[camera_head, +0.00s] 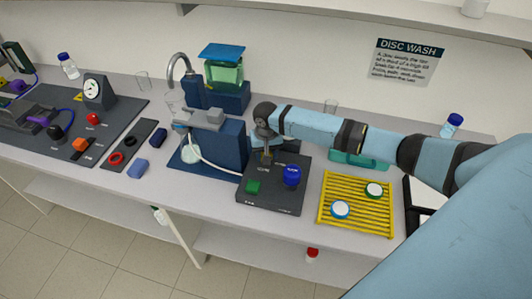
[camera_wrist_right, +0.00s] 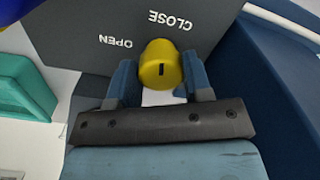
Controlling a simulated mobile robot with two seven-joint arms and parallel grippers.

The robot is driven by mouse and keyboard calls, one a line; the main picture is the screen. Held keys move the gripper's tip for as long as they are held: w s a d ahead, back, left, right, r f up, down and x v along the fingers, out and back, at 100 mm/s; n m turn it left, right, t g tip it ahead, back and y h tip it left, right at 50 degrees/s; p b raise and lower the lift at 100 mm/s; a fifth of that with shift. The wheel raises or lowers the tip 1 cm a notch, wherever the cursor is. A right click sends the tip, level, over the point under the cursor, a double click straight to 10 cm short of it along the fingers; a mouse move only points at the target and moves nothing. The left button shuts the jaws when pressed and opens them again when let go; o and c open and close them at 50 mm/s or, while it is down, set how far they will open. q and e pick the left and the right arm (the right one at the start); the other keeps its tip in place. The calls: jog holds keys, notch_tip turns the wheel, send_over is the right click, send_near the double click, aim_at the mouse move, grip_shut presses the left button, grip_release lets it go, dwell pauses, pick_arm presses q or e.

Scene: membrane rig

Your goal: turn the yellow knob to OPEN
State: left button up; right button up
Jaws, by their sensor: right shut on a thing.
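The yellow knob (camera_wrist_right: 160,62) is on a dark grey panel (camera_wrist_right: 85,28) in the right wrist view. It has a short dark mark on its face, in line with the gripper's approach. The upside-down words OPEN and CLOSE are printed beside it, OPEN to the left and CLOSE above. My right gripper (camera_wrist_right: 161,80) is shut on the knob, one finger on each side. In the head view my right gripper (camera_head: 265,152) reaches the back of the dark box (camera_head: 270,203) and largely hides the knob. My left gripper is not in view.
A blue pump-like unit (camera_head: 229,150) with a pale tube stands close on the left.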

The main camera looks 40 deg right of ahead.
jog(key=n, duration=0.4)
jog(key=shift+n, duration=0.4)
jog(key=n, duration=0.4)
jog(key=shift+d, duration=0.15)
jog(key=n, duration=0.5)
jog(key=shift+w+d+n, duration=0.1)
jog(key=shift+n, duration=0.7)
jog(key=o, duration=0.9)
